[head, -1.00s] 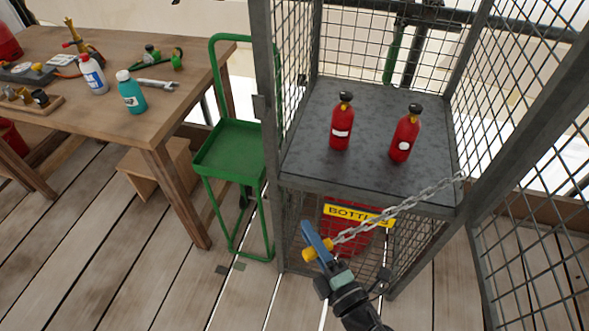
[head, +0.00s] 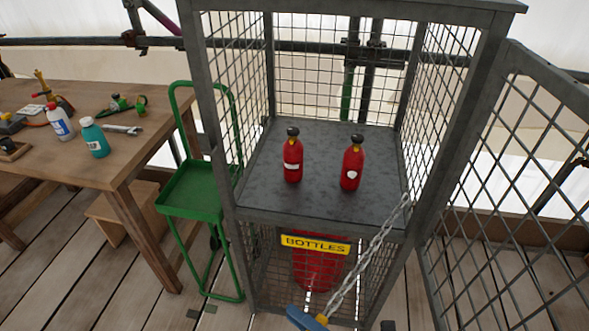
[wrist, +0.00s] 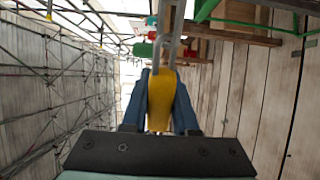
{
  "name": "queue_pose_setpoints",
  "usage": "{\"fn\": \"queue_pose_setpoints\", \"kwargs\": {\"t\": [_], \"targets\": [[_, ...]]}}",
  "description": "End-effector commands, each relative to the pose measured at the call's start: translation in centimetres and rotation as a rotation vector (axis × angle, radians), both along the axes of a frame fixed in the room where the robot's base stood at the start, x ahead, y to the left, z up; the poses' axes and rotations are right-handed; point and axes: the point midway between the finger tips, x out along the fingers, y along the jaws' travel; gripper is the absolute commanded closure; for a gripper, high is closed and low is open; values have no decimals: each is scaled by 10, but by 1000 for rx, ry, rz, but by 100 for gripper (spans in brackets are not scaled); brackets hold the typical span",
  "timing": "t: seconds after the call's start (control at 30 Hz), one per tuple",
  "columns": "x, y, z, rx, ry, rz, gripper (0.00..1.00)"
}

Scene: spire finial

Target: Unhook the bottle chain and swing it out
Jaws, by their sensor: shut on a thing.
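The bottle chain (head: 365,262) is grey metal and hangs from the right front post of the cage, slanting down and left to my gripper (head: 308,319). Its yellow end piece (wrist: 160,96) sits between the two blue fingers of my gripper in the wrist view (wrist: 160,108), which are shut on it. The head view cuts off most of my gripper at the bottom edge. The chain's left end is off the cage's left post. Two red bottles (head: 292,158) (head: 352,166) with black tops stand upright on the cage's grey shelf (head: 318,200).
The mesh cage (head: 225,100) carries a yellow BOTTLES sign (head: 315,245), with a larger red bottle (head: 318,268) below. Its mesh door (head: 510,190) stands open at right. A green trolley (head: 190,195) and a wooden workbench (head: 110,165) stand at left.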

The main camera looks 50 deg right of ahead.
Motion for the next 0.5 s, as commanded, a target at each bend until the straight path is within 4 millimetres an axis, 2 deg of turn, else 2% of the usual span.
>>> {"fn": "queue_pose_setpoints", "kwargs": {"t": [0.3,0.33,0.47,0.5], "targets": [[0,0,1,0,-1,0,100],[0,0,1,0,-1,0,69],[0,0,0,0,-1,0,46],[0,0,0,0,-1,0,43]]}}
